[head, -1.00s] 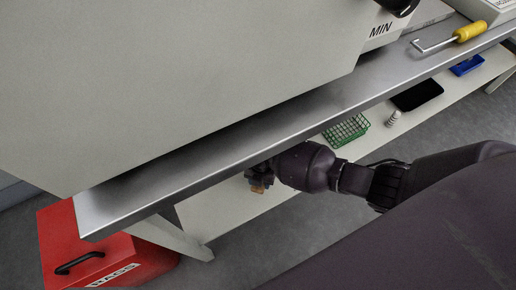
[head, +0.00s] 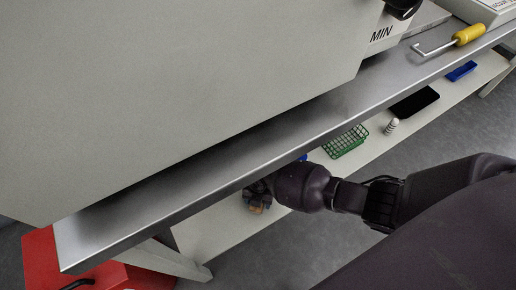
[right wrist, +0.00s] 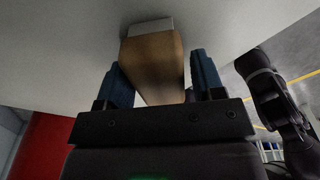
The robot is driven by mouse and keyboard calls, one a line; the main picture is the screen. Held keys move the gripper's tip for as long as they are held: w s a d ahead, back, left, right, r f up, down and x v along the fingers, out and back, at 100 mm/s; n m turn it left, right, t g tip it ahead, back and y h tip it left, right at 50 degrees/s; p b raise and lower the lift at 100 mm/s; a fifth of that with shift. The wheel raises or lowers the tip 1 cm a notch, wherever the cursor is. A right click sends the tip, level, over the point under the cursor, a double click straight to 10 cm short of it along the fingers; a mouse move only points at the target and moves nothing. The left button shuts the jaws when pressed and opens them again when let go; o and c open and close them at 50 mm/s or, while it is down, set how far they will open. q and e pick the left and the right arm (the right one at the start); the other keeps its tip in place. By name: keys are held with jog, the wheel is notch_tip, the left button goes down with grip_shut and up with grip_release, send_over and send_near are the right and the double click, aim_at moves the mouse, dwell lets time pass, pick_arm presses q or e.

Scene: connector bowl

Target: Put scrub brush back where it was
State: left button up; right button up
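The scrub brush shows in the right wrist view as a wooden block (right wrist: 153,68) with a pale grey end (right wrist: 150,27). It sits between the two blue fingers of my right gripper (right wrist: 165,78), which look closed on its sides. In the head view my right gripper (head: 258,197) is low at the front edge of the bench, over the lower shelf. The bench edge hides part of it, and only a small brown bit shows there. My left gripper is in neither current view.
The steel bench top (head: 150,210) overhangs the white lower shelf (head: 215,235). On that shelf are a green wire basket (head: 345,142), a small whitish item (head: 391,126), a black tray (head: 414,103) and a blue bin (head: 461,71). A red box (head: 45,265) stands at left.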

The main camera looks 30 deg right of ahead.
jog(key=shift+o, duration=0.7)
jog(key=shift+r, duration=0.1)
jog(key=r+p, duration=0.1)
jog(key=r, duration=0.2)
jog(key=w+r+p, duration=0.1)
jog(key=r+p, duration=0.1)
jog(key=r, duration=0.2)
jog(key=r+p, duration=0.1)
jog(key=r, duration=0.2)
jog(key=shift+w+d+r, duration=0.15)
jog(key=shift+d+r, duration=0.2)
jog(key=shift+d, duration=0.05)
jog(key=shift+d+r+p, duration=0.1)
jog(key=shift+r+p, duration=0.4)
jog(key=shift+r, duration=0.25)
jog(key=shift+s, duration=0.25)
